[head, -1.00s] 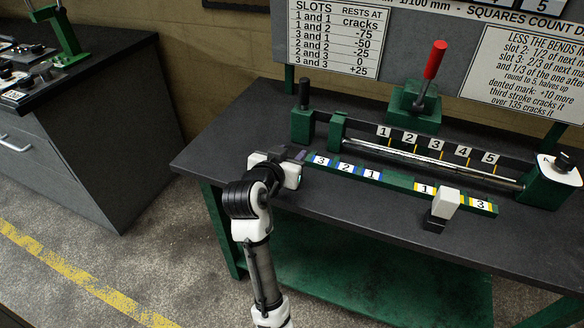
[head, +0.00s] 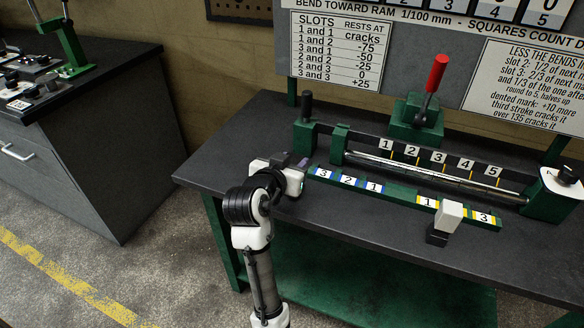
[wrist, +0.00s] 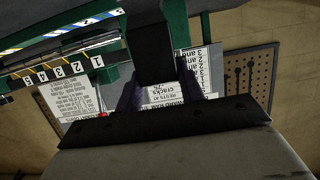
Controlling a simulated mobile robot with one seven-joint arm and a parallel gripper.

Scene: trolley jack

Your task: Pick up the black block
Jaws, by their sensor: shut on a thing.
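My gripper (head: 303,162) is at the left end of the green strip with numbered labels, above the bench. In the wrist view its purple fingers (wrist: 160,90) are shut on a black block (wrist: 150,38), which stands out beyond the fingertips at the top middle. In the head view I cannot make out the block; my gripper seems to hide it.
The numbered green strip (head: 398,194) lies along the bench (head: 240,150). A white-topped black piece (head: 452,213) stands at its right part. Behind are a steel bar (head: 430,172), a green post with black knob (head: 305,132), and a red-handled lever (head: 436,75).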

